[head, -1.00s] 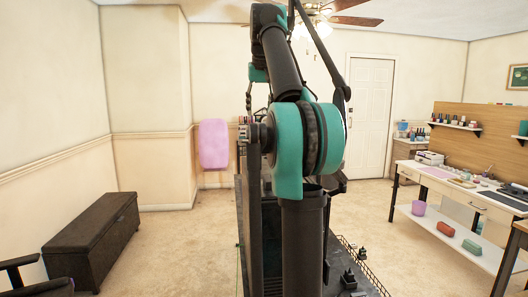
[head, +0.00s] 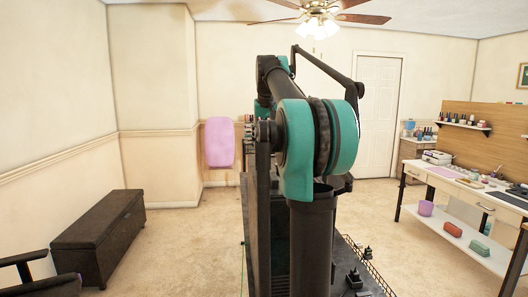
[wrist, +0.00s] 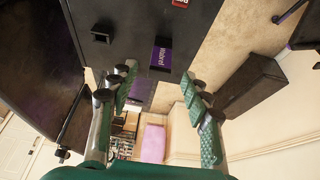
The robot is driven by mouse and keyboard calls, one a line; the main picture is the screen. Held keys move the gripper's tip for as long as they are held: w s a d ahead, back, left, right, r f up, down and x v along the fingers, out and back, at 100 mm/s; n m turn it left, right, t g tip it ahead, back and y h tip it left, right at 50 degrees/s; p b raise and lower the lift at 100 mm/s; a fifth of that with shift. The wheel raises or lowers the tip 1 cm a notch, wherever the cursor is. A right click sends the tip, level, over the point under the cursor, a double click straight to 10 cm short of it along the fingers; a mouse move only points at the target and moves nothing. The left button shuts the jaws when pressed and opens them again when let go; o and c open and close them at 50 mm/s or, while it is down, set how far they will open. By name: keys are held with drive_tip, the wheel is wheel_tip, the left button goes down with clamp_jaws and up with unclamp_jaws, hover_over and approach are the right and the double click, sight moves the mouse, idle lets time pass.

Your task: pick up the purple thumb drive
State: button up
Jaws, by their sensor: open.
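The white work table (head: 412,180) at the right of the head view holds several small items, too small to tell apart. My gripper (wrist: 156,84) shows in the wrist view with its green-padded fingers spread apart and nothing between them. In the head view my gripper is hidden behind my own raised arm, which blocks the middle of the picture.
A dark chest (head: 98,238) stands along the left wall, with a dark chair (head: 40,280) near it. A pink-purple rounded panel (head: 219,143) stands by the back wall.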

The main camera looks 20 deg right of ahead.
sight(264, 145)
drive_tip(key=shift+x, duration=1.85)
drive_tip(key=c, duration=1)
drive_tip(key=shift+r, duration=7.3)
